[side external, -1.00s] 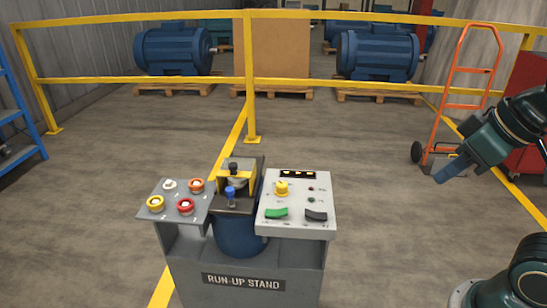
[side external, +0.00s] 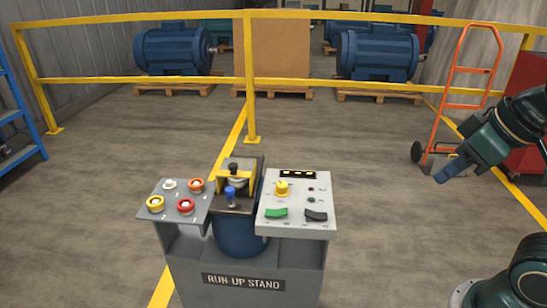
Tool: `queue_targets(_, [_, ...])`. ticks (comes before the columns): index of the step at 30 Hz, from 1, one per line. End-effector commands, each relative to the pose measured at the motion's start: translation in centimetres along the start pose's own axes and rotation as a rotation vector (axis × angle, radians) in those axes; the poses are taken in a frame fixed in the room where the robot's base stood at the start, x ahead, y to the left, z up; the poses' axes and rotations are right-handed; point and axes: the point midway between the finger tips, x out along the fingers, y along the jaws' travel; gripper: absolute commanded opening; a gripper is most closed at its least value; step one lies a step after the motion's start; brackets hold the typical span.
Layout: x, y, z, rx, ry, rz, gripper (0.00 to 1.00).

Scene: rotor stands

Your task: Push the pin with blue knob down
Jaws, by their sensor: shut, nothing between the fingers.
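The pin with the blue knob (side external: 230,193) stands upright at the front of the dark plate on the run-up stand (side external: 243,281). Behind it are a yellow bracket (side external: 245,176) and a pin with a black knob (side external: 233,168). My gripper (side external: 440,178) is shut and empty, in the air at the right, well apart from the stand and pointing down and left.
Left of the pin, a grey panel carries several round buttons (side external: 185,206). Right of it, a light panel (side external: 297,229) holds a yellow knob (side external: 282,188), a green rocker (side external: 276,213) and a dark rocker (side external: 316,215). A yellow railing (side external: 180,80) and an orange hand truck (side external: 470,95) stand behind.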

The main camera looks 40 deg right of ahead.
Motion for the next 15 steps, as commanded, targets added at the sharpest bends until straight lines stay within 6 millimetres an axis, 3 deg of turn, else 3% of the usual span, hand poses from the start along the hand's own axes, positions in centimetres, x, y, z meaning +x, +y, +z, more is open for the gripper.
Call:
queue_targets(6, [0.0, 0.0, 0.0, 0.0, 0.0, 0.0, 0.0])
queue_targets(13, [-0.2, -0.1, -0.7, 0.005, -0.004, -0.001, 0.45])
queue_targets(15, [-0.3, -0.1, -1.3, 0.01, -0.011, -0.003, 0.45])
